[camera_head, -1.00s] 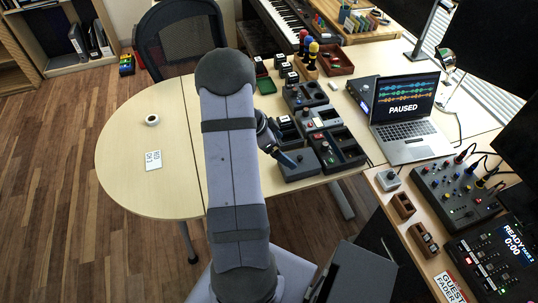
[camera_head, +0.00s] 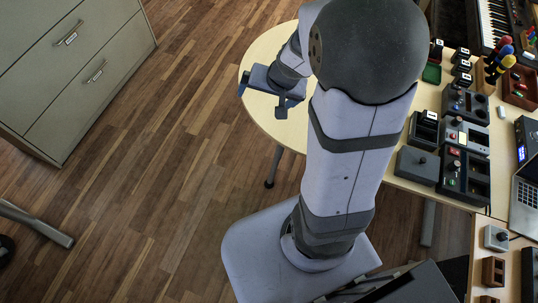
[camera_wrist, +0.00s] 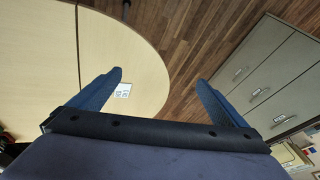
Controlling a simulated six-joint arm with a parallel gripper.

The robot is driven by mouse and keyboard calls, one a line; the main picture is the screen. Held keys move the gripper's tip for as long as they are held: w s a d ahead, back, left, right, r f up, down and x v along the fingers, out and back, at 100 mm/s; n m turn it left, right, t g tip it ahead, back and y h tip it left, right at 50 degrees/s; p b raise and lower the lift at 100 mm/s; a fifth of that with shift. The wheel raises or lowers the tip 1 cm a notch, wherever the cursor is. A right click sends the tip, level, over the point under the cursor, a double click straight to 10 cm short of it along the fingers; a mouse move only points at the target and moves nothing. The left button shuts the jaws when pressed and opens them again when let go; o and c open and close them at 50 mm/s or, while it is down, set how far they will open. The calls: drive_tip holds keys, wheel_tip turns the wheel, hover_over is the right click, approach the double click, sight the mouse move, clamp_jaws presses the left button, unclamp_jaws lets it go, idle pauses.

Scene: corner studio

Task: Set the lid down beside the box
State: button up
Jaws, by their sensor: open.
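A grey slab with a round dark knob (camera_head: 418,163), which looks like the lid, lies flat on the table near its front edge. It is just left of an open dark box (camera_head: 464,177) with compartments and small coloured buttons. Whether the two touch is hard to tell. My gripper (camera_head: 262,98) is well to the left of both, over the rounded left end of the table. Its blue fingers are apart with nothing between them, also in the wrist view (camera_wrist: 158,78). The lid and box are not in the wrist view.
More dark boxes (camera_head: 466,104) stand behind the open box. A white card (camera_wrist: 123,90) lies on the table's rounded end (camera_wrist: 142,55). A laptop (camera_head: 525,200) is at the far right. Grey drawers (camera_head: 80,60) stand across open wooden floor.

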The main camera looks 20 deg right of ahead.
drive_tip(key=s+a+n+g, duration=0.2)
drive_tip(key=s+a+n, duration=0.1)
drive_tip(key=s, duration=0.5)
drive_tip(key=s+a+f+n+g, duration=0.1)
drive_tip(key=s+a+n+g, duration=0.2)
drive_tip(key=s, duration=0.6)
drive_tip(key=shift+a+n+h, duration=0.3)
drive_tip(key=shift+a+n, duration=0.1)
drive_tip(key=shift+w, duration=0.1)
